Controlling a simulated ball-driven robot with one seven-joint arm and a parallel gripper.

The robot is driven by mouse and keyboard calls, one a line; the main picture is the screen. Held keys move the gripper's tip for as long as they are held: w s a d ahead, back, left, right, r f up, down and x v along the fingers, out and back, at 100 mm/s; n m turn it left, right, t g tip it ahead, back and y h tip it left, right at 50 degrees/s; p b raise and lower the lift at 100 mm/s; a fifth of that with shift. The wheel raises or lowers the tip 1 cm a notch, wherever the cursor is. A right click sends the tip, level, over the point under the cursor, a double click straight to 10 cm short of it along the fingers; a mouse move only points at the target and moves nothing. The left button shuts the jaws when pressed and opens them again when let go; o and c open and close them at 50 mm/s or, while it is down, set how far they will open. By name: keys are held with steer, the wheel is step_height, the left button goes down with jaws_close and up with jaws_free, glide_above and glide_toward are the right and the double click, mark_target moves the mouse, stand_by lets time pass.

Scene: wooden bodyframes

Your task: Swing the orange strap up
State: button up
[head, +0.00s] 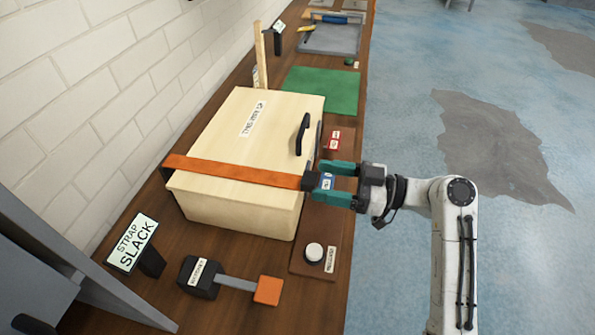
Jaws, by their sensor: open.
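The orange strap (235,172) lies flat across the lid of a pale wooden box (210,135), from the wall side to the box's right edge. A dark end piece (311,181) sits at the strap's right end, at the box edge. My gripper (325,183) is open, with its two green fingers pointing left at this end piece. A small blue-and-white tag shows between the fingers. Whether the fingers touch the end piece, I cannot tell. A sign reading "STRAP SLACK" (134,242) stands at the near left.
A black block with a grey lever and orange end (267,290) lies in front of the box. A white round button (314,252) is on a brown plate at right. A black handle (302,133) is on the lid. A green mat (322,91) lies behind. The floor at right is open.

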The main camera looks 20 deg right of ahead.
mark_target(300, 182)
steer(key=p+x, duration=0.1)
steer(key=x, duration=0.5)
jaws_close()
stand_by(0.7)
